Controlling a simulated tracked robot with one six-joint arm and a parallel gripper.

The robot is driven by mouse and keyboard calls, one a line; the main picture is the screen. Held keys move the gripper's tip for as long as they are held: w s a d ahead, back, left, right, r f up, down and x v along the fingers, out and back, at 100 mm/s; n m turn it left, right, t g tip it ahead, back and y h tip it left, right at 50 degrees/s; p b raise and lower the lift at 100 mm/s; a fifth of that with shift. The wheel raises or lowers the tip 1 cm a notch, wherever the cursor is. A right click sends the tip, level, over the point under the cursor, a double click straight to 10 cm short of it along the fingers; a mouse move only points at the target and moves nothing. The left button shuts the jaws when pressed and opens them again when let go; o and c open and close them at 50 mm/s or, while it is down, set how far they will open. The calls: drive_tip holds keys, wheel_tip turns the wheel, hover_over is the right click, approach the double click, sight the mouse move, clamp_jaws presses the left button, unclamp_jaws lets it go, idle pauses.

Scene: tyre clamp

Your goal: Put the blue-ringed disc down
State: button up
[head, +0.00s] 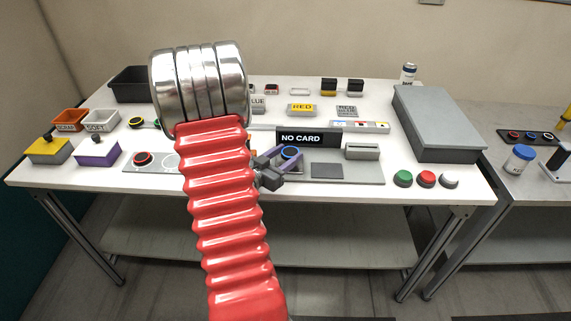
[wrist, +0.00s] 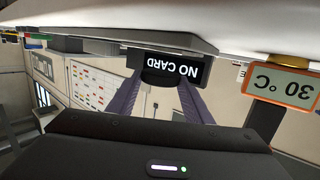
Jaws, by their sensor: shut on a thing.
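The blue-ringed disc (head: 290,153) is a dark disc with a blue ring on top. My gripper (head: 283,156) has purple fingers shut on it, near the front middle of the white table. In the upside-down wrist view, the disc's dark side (wrist: 158,80) shows between the fingertips, in front of the NO CARD sign. Whether the disc touches the table is hard to tell. A grey plate (head: 143,168) to the left bears a red-ringed disc (head: 143,158) and pale circle outlines, partly hidden by my red arm.
The NO CARD sign (head: 308,138) stands just behind the gripper. A card reader (head: 361,152) is to the right, then green (head: 403,178), red and white buttons. A large grey box (head: 440,125) fills the right end. A purple box (head: 97,155) sits at left.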

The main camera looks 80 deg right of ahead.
drive_tip(key=shift+f, duration=1.45)
drive_tip(key=o, duration=1)
drive_tip(key=shift+f, duration=0.1)
drive_tip(key=v, duration=1.2)
drive_tip(key=shift+w, duration=0.15)
